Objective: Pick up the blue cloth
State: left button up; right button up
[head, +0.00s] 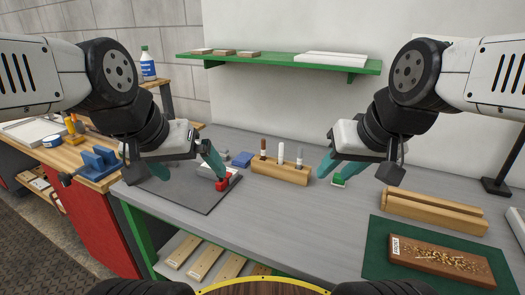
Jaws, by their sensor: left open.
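The blue cloth (241,159) looks like a small folded blue pad lying on the grey bench, just left of the wooden marker block. My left gripper (190,177) is open and empty above the dark mat, left of the cloth and apart from it. Its right finger is close to a small red item (222,184) on the mat; I cannot tell if they touch. My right gripper (345,170) is to the right of the marker block, with its fingers apart. A small green-and-white item (339,181) is by its fingertips and does not look gripped.
The wooden block (280,173) with several markers stands right of the cloth. The dark mat (195,200) lies at left. At right are a grooved wooden beam (430,212) and a brown board (440,262) on a green mat (375,262). The bench's front middle is clear.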

aim_at(244, 159)
jog(key=z, duration=1.35)
jog(key=u, duration=1.5)
jog(key=i+j+z, duration=0.1)
jog(key=j, duration=0.35)
jog(key=i+j+z, duration=0.15)
jog(key=j, duration=0.35)
jog(key=i+j+z, duration=0.1)
jog(key=j, duration=0.35)
jog(key=i+j+z, duration=0.1)
jog(key=j, duration=0.4)
